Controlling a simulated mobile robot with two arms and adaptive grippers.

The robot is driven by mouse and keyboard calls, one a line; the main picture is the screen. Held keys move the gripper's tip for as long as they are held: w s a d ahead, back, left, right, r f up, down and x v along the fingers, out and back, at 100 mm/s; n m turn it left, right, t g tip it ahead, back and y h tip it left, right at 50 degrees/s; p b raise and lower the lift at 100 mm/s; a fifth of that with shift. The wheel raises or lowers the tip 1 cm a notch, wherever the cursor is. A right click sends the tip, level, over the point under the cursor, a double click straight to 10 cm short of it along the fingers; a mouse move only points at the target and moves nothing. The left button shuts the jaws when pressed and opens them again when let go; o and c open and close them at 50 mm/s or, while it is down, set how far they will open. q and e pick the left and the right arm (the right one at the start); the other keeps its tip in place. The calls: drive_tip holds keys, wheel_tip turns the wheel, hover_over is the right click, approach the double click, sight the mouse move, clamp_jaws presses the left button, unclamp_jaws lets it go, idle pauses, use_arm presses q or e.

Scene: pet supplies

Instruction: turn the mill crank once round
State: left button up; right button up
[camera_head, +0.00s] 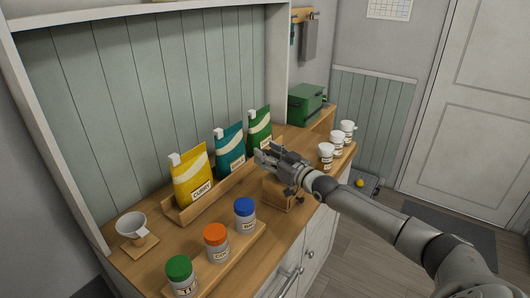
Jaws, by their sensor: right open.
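My right gripper (266,157) reaches in from the right and hangs over the counter. It is open, with nothing seen between its fingers. Below it stands a small wooden box (275,194), which looks like the mill; the gripper and wrist cover its top. A small dark part (290,191) shows at its right side, under my wrist; I cannot tell if this is the crank. I cannot tell whether the gripper touches the mill. My left gripper is not in view.
Yellow (190,172), teal (228,146) and green (259,124) pouches stand in a wooden rack behind. Jars with green (179,268), orange (215,236) and blue (244,209) lids stand in front. A white cup (131,227) is at left; white-lidded jars (326,151) and a green box (305,103) are at right.

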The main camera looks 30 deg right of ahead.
drive_tip(key=shift+w+a+r, duration=0.1)
drive_tip(key=shift+w, duration=0.6)
clamp_jaws()
